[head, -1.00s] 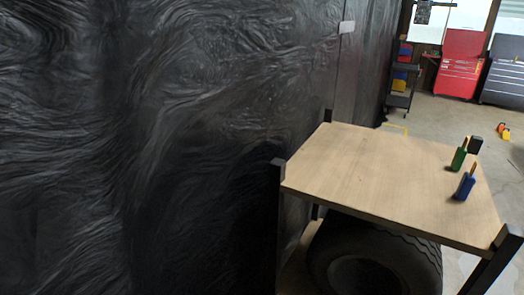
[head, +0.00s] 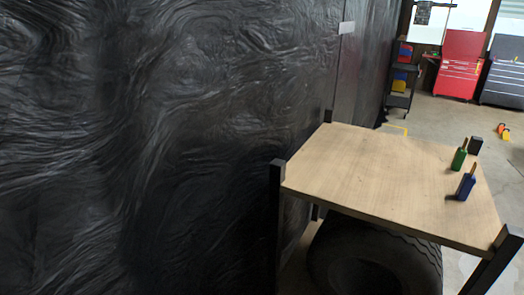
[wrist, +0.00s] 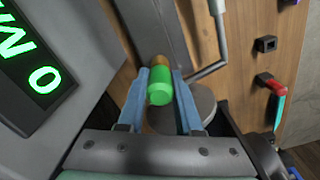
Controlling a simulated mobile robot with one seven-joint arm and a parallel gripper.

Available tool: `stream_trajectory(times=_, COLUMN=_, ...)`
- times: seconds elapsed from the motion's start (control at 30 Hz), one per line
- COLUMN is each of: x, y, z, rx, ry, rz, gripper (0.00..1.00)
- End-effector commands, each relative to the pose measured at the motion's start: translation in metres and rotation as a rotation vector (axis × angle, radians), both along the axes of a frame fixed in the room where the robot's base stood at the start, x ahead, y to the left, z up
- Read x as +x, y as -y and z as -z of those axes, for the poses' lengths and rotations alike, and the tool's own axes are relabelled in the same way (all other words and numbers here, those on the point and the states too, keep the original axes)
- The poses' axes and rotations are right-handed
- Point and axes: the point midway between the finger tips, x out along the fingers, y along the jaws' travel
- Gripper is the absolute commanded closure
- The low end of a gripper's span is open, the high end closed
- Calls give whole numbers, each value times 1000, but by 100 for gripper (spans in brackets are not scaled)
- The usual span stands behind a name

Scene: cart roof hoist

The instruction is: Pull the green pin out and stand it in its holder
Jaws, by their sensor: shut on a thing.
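In the wrist view the green pin (wrist: 160,88) has a bright green end and a brassy part behind it. It sits between the two blue fingers of my gripper (wrist: 160,100), which is shut on it. The pin's far end is hidden beside a grey metal upright. In the head view a green block (head: 459,158) with a tan upright piece stands at the right of a wooden table top (head: 370,175); I cannot tell whether it is the pin's holder. My gripper does not show in the head view.
A similar blue block (head: 466,187) and a small black block (head: 476,145) stand nearby. The table's left and middle are clear. In the wrist view a grey panel with a green-lit display (wrist: 40,80) is at left; a bent grey rod (wrist: 210,68) and a red-and-teal handle (wrist: 275,100) are at right.

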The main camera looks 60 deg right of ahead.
Motion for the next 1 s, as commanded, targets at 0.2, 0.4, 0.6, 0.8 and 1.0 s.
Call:
stream_trajectory(times=0.2, x=0, y=0, z=-1, rx=0, ry=0, rz=0, gripper=100)
stream_trajectory(times=0.4, x=0, y=0, z=-8, rx=0, ry=0, rz=0, gripper=100)
stream_trajectory(times=0.6, x=0, y=0, z=-16, rx=0, ry=0, rz=0, gripper=100)
stream_trajectory(times=0.8, x=0, y=0, z=-24, rx=0, ry=0, rz=0, gripper=100)
stream_trajectory(times=1.0, x=0, y=0, z=-31, rx=0, ry=0, rz=0, gripper=100)
